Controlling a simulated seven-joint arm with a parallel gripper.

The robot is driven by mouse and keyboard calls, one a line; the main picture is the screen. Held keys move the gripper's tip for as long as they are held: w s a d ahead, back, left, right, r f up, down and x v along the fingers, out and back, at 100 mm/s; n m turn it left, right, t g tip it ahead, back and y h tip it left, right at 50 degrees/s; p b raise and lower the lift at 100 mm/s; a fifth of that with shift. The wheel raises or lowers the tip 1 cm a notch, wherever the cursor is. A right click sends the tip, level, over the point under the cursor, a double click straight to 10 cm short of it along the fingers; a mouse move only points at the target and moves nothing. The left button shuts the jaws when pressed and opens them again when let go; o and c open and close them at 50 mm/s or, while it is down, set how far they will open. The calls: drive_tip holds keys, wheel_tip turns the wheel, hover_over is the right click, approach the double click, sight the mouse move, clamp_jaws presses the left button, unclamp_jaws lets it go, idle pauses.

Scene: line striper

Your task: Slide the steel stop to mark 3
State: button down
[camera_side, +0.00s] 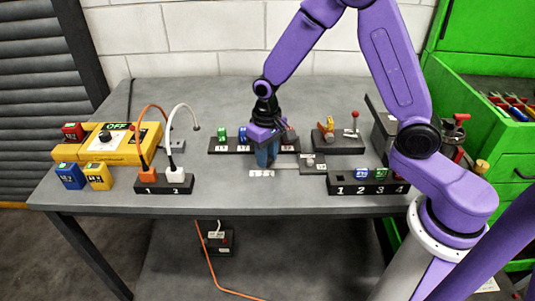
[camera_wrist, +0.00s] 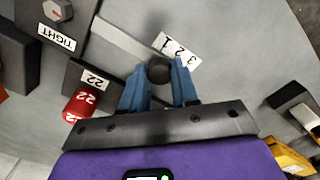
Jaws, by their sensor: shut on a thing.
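The steel stop shows as a dark round knob (camera_wrist: 158,71) in the wrist view, between the two blue fingers. My gripper (camera_wrist: 159,88) is shut on it. In the side view my gripper (camera_side: 266,158) points down at the left part of the pale rail (camera_side: 287,167), and its fingers hide the stop. In the wrist view the rail (camera_wrist: 122,41) runs from upper left to the knob. A white label (camera_wrist: 172,47) with marks 1, 2 and 3 lies beside the knob; it also shows in the side view (camera_side: 261,173). I cannot tell exactly which mark the stop is at.
A dark block (camera_side: 312,163) stands at the rail's right end. A numbered black rack (camera_side: 367,184) is at front right. A black stand with a green piece (camera_side: 222,134) is behind my gripper. A red cylinder (camera_wrist: 82,105) is close to my fingers. Bare table lies front left of the rail.

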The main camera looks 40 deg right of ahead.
drive_tip(key=shift+w+a, duration=0.85)
drive_tip(key=c, duration=0.8)
unclamp_jaws()
drive_tip(key=shift+c, duration=0.2)
drive_tip(key=shift+r, duration=0.15)
wheel_tip(320, 180, up, 17)
drive_tip(key=shift+s+r, duration=0.1)
drive_tip(key=shift+s, duration=0.05)
drive_tip(key=s+d+f+n, duration=0.2)
drive_tip(key=s+n, duration=0.4)
drive_tip(key=s, duration=0.8)
drive_tip(key=s+d+f+n, duration=0.3)
drive_tip(key=s+n, duration=0.3)
drive_tip(key=s, duration=0.8)
drive_tip(key=shift+s+f+n, duration=0.15)
drive_tip(key=shift+n, duration=0.15)
